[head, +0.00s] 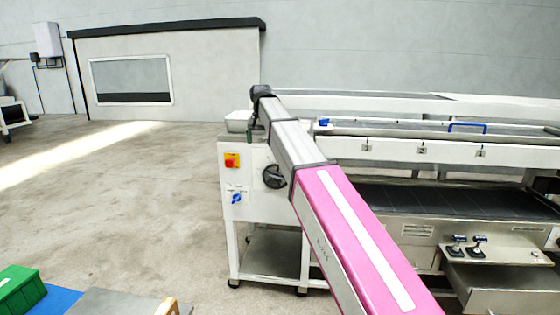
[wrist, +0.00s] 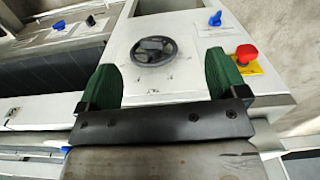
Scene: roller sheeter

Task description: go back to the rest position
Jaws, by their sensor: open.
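My pink and grey arm reaches from the lower right of the head view to the left end of the white roller sheeter (head: 227,215). My gripper (head: 250,132) is at the arm's far end there, small and partly hidden by the arm. In the wrist view my gripper (wrist: 160,62) shows two green fingers spread wide apart, with nothing between them. The sheeter's black handwheel (wrist: 153,50) lies beyond the fingertips; whether they touch the panel I cannot tell. The handwheel also shows in the head view (head: 274,176), beside my arm.
A red button on yellow (head: 232,160) and a blue knob (head: 236,198) are on the sheeter's end panel. Two black levers (head: 467,246) are at the right. A green crate (head: 20,291) is at lower left. The floor (head: 120,200) left of the sheeter is clear.

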